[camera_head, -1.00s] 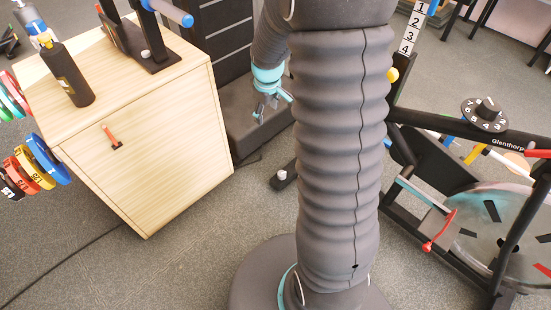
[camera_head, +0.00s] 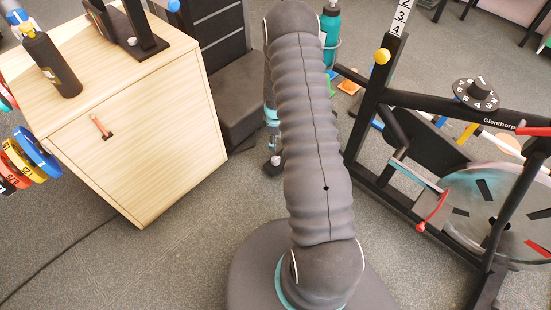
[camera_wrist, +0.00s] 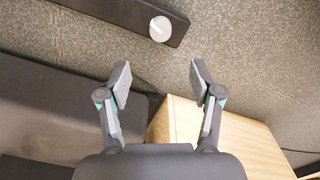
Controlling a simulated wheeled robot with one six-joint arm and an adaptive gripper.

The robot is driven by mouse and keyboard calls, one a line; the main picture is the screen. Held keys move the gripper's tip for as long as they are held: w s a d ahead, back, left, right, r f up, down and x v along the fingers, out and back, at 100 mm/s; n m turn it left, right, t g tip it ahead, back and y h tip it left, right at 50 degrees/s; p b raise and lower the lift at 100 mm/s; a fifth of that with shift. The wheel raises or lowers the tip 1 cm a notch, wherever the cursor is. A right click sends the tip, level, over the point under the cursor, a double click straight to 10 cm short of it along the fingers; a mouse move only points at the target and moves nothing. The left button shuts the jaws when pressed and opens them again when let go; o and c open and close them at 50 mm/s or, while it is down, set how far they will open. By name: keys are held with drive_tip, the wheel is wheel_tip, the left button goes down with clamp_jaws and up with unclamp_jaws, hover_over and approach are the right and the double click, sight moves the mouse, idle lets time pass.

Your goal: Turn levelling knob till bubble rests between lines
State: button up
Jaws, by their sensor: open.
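A pale grey round knob (camera_wrist: 160,28) with a raised grip bar sits on a dark flat bar (camera_wrist: 110,10) on the floor, at the top of the wrist view. I take it for the levelling knob. My gripper (camera_wrist: 160,76) is open and empty, its two fingers apart. The knob lies ahead of the fingertips, roughly centred between them and not touched. In the head view my gripper (camera_head: 272,147) is low behind my arm, close above the knob, which shows only small and partly covered there. No bubble or lines can be made out.
A wooden cabinet (camera_head: 140,130) stands left, with a black bottle (camera_head: 50,65) on top and coloured weight discs (camera_head: 35,155) at its side. A dark padded bench (camera_wrist: 60,110) lies beside the gripper. A black exercise bike frame (camera_head: 440,105) with a flywheel stands right.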

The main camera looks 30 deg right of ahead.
sight(275, 159)
wheel_tip(275, 159, down, 13)
drive_tip(key=shift+r, duration=0.2)
idle(0.4)
drive_tip(key=c, duration=1.2)
